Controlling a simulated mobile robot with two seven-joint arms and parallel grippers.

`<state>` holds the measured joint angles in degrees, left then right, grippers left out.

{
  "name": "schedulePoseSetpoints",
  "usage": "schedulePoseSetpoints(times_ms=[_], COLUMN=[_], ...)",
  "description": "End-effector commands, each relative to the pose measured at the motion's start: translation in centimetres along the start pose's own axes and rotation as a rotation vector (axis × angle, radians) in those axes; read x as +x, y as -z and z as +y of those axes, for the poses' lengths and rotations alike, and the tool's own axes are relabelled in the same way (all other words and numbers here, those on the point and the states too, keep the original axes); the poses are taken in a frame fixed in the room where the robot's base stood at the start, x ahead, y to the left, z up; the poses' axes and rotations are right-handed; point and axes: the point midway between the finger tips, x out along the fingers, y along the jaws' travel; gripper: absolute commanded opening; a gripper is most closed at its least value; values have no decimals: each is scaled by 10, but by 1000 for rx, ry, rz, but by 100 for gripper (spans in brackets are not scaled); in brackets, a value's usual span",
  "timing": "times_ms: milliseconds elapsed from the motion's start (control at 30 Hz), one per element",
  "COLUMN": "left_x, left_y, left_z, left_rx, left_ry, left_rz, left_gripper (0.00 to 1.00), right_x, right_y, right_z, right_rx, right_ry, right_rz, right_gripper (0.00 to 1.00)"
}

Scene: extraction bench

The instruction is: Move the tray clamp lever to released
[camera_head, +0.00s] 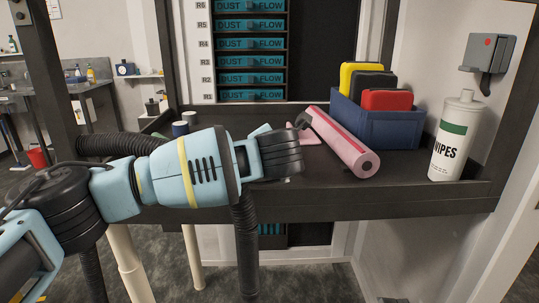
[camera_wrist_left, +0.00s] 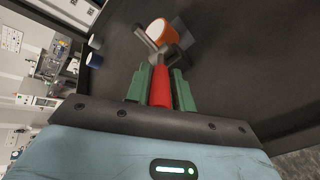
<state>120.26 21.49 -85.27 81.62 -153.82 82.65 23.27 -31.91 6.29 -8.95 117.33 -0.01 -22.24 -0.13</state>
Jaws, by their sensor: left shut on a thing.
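In the left wrist view, the red handle of the clamp lever (camera_wrist_left: 161,88) lies between the two green fingers of my left gripper (camera_wrist_left: 162,84). The gripper is shut on it. A grey metal linkage (camera_wrist_left: 157,48) runs on from the far end of the handle, above a dark surface (camera_wrist_left: 228,60). In the head view, my left arm reaches in from the left over the dark bench (camera_head: 420,195). The arm hides the lever and the fingertips there. My right gripper is in neither view.
An orange-and-white cylinder (camera_wrist_left: 160,30) is close beyond the linkage. On the bench are a pink roll (camera_head: 342,143), a blue bin (camera_head: 385,125) with coloured packs, and a wipes bottle (camera_head: 455,140). Labelled drawers (camera_head: 250,60) stand behind. A raised rim edges the bench front.

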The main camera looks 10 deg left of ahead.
Motion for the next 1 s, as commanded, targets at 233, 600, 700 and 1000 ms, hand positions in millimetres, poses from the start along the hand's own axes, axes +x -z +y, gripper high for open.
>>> schedulePoseSetpoints(times_ms=[233, 600, 700, 1000], left_x=[1, 0, -3, -42], left_y=[1, 0, 0, 0], left_z=[-2, -1, -1, -2], left_rx=[2, 2, 2, 2], left_ry=[0, 1, 1, 2], left_rz=[0, 0, -1, -4], left_gripper=[28, 45, 45, 45], right_x=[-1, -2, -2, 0], right_y=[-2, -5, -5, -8], right_z=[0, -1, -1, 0], right_rx=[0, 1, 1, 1], right_ry=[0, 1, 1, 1], right_rz=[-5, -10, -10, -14], right_gripper=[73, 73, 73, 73])
